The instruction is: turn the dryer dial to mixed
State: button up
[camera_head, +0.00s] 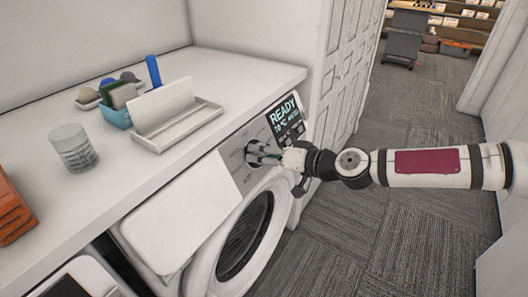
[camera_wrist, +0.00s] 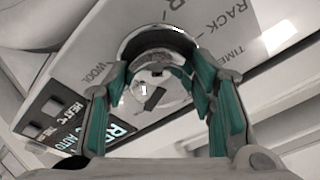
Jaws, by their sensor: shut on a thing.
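The dryer (camera_head: 240,180) is a white front-loading machine under the counter. Its round dial (camera_head: 251,148) sits on the grey control panel, with my gripper (camera_head: 268,155) at it. In the wrist view the dial (camera_wrist: 157,88) is a silver knob with a dark upper rim, and my gripper (camera_wrist: 160,78) has its teal-padded fingers on either side, shut on it. The words WOOL, RACK and TIME are readable around the dial; I cannot read a "mixed" label. Where the dial points is unclear. The dark display (camera_head: 284,115) reads READY.
A white tray (camera_head: 208,112), a teal caddy (camera_head: 115,116), a glass (camera_head: 73,150) and an orange object (camera_head: 12,212) stand on the white counter (camera_head: 220,70). Carpet floor (camera_head: 390,235) is open at right.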

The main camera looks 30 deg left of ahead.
jog(key=shift+r+m+t+p, duration=0.15)
jog(key=shift+m+t+p, duration=0.15)
jog(key=shift+m+p, duration=1.5)
jog(key=shift+m+b, duration=0.5)
jog(key=shift+m, duration=0.2)
jog(key=o, duration=1.1)
jog(key=shift+o, duration=0.2)
jog(key=shift+d, duration=0.1)
jog(key=v, duration=1.1)
jog(key=shift+d+r, duration=0.3)
jog(key=shift+s, duration=0.15)
